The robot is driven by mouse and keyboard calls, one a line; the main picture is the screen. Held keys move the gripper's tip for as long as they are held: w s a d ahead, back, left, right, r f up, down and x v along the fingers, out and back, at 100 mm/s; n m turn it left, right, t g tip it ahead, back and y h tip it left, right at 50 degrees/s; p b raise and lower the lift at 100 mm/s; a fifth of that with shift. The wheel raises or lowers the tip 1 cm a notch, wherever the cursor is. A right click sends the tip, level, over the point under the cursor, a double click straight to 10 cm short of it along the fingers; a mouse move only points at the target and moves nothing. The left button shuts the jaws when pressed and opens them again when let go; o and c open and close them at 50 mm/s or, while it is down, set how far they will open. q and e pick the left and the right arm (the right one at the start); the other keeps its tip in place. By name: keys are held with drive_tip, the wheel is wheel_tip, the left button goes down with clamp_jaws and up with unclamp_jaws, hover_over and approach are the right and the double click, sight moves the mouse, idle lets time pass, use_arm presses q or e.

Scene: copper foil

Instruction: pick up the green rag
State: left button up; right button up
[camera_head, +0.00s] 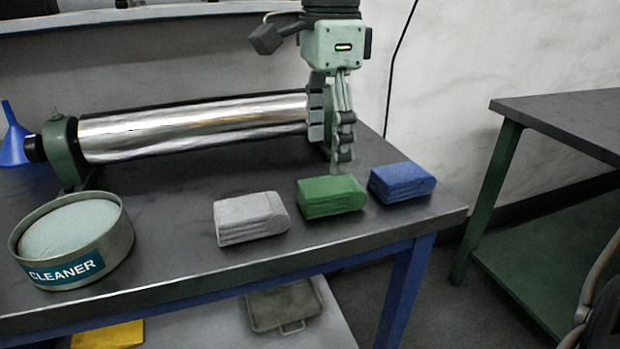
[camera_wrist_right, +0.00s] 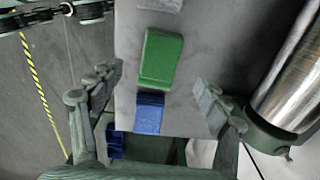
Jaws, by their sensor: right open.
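The green rag (camera_head: 330,196) is a folded block lying flat on the dark workbench, between a grey rag (camera_head: 251,218) and a blue rag (camera_head: 402,182). My right gripper (camera_head: 342,160) points down just behind and above the green rag, apart from it. In the right wrist view the open fingers of my right gripper (camera_wrist_right: 160,92) are spread with nothing between them. The green rag (camera_wrist_right: 161,60) shows there beyond the fingertips, with the blue rag (camera_wrist_right: 149,113) nearer the palm. My left gripper is not in view.
A shiny metal roller (camera_head: 190,128) in a green stand lies along the back of the bench, close to my right gripper. A cleaner tin (camera_head: 105,265) stands at front left, near a blue funnel (camera_head: 13,140). Another table (camera_head: 575,115) stands at right.

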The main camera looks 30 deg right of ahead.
sight(329, 185)
drive_tip(key=f, duration=0.7)
drive_tip(key=shift+s+d+f, duration=0.1)
drive_tip(key=shift+d+f, duration=0.05)
drive_tip(key=shift+d, duration=0.1)
drive_tip(key=c, duration=1.2)
